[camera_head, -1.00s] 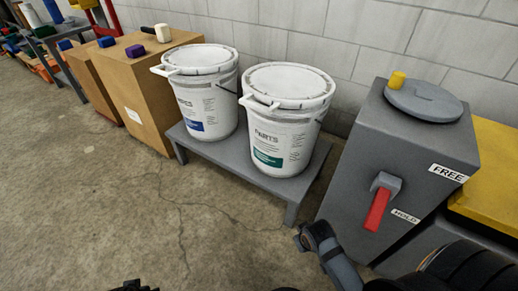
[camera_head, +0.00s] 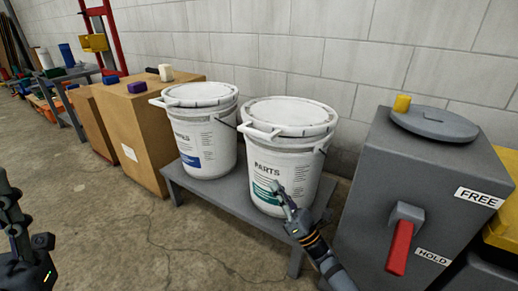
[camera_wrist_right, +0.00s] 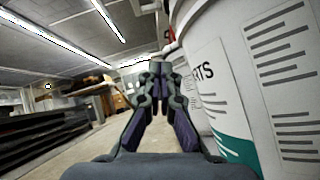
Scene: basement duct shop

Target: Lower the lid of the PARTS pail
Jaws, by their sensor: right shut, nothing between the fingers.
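The white PARTS pail (camera_head: 262,178) stands upright on a low grey bench, with a green label patch. Its white lid (camera_head: 290,112) lies across the top, its handle bar (camera_head: 262,132) sticking out toward the front left. I cannot tell whether the lid is fully seated. My right gripper (camera_head: 277,190) is shut and empty, in front of the pail's lower wall and below the lid handle. In the right wrist view the fingers (camera_wrist_right: 160,75) are together, with the pail wall (camera_wrist_right: 225,75) close on the right. My left gripper (camera_head: 10,200) is partly cut off at the left edge.
A second white pail (camera_head: 205,145) stands left of it on the grey bench (camera_head: 215,196). A grey cabinet (camera_head: 405,165) with a red lever (camera_head: 400,247) stands close on the right. Cardboard-brown boxes (camera_head: 150,120) stand at left. The floor in front is clear.

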